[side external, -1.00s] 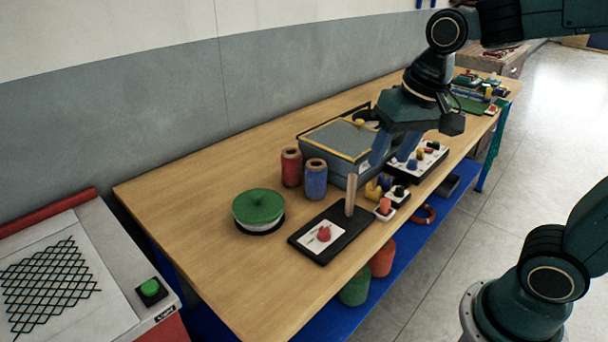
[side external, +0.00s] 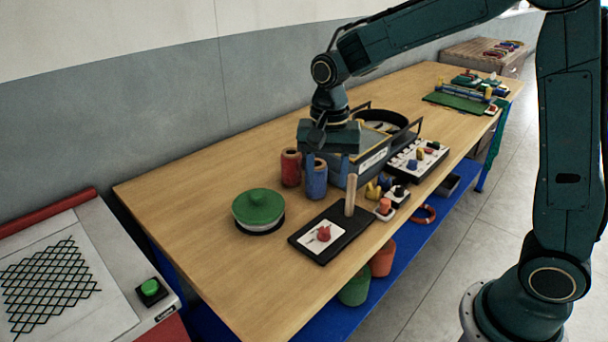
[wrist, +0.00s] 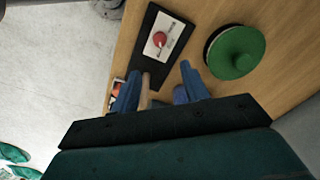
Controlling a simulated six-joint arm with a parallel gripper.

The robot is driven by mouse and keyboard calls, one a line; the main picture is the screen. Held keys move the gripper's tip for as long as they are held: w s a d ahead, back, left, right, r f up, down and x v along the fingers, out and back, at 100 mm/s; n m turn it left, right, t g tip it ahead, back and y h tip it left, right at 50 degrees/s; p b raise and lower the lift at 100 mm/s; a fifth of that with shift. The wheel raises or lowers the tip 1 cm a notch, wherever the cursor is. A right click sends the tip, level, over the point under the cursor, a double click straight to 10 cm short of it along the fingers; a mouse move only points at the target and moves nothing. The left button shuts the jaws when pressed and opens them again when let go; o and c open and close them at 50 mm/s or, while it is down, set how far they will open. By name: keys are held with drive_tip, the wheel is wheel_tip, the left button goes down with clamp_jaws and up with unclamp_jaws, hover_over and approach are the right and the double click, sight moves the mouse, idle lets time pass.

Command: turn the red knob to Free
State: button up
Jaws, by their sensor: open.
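The red knob (side external: 324,234) sits on a white plate (side external: 314,243) on a black board (side external: 331,255) near the table's front edge. A wooden post (side external: 350,195) stands upright at the board's far right end. In the wrist view the knob (wrist: 160,39) lies beyond the fingertips, with dark marks on its plate too small to read. My gripper (wrist: 158,80) is open and empty. In the side view its body hangs over the blue spool and the grey box, behind and above the board, and the fingers are partly hard to make out. It is apart from the knob.
A green lidded pot (side external: 258,208) stands left of the board. A red spool (side external: 291,167) and a blue spool (side external: 315,179) stand behind it. Small knob blocks (side external: 384,208) and a grey box (side external: 372,165) are to the right. Bare wood lies left of the pot.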

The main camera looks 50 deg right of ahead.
sight(324, 229)
drive_tip(key=shift+f, duration=0.1)
drive_tip(key=shift+f, duration=6.8)
drive_tip(key=shift+c, duration=0.3)
clamp_jaws()
